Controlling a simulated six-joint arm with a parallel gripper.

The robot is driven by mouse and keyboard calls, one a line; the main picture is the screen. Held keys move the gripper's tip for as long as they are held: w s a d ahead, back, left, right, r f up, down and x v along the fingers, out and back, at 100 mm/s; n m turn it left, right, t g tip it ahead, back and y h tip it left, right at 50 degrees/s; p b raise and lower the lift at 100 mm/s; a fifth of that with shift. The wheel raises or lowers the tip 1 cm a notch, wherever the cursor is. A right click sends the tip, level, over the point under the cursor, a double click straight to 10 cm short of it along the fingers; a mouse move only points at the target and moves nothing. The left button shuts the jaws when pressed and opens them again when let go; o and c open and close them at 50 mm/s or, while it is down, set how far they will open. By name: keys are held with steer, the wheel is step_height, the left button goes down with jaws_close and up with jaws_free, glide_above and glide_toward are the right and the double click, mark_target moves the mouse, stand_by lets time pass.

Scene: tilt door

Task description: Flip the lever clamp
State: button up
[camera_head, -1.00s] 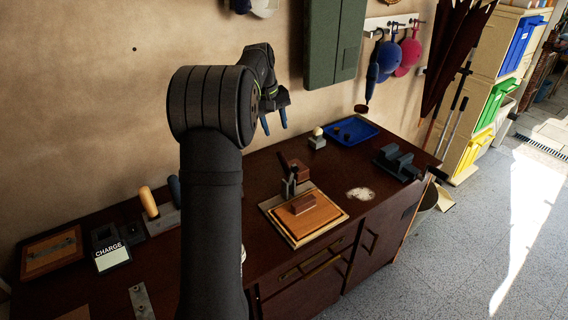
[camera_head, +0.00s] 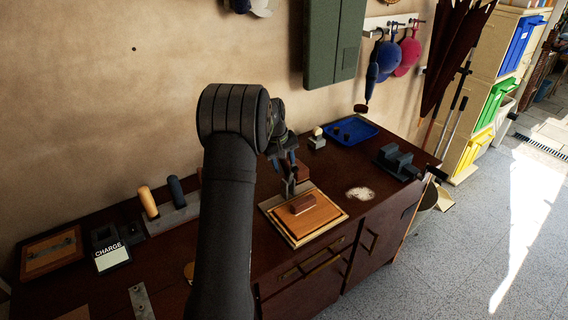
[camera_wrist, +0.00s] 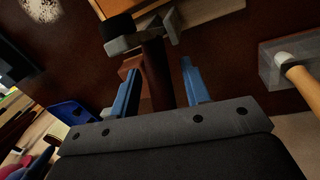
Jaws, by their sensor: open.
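The lever clamp (camera_head: 290,187) stands at the back edge of a wooden board (camera_head: 328,219) on the dark brown bench, its grey metal part visible. Its brown handle is mostly hidden by my gripper (camera_head: 287,162) in the head view. In the wrist view, the clamp's grey bracket (camera_wrist: 143,31) is at the top, and the dark brown handle (camera_wrist: 156,72) extends down between the blue fingers of my gripper (camera_wrist: 160,68). The fingers are open, with visible gaps on both sides of the handle.
A blue tray (camera_head: 365,132), a small grey stand with a light knob (camera_head: 317,139) and a dark grey fixture (camera_head: 396,161) are at the right. A green cabinet (camera_head: 334,45) hangs above.

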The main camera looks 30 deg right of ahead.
jaws_close()
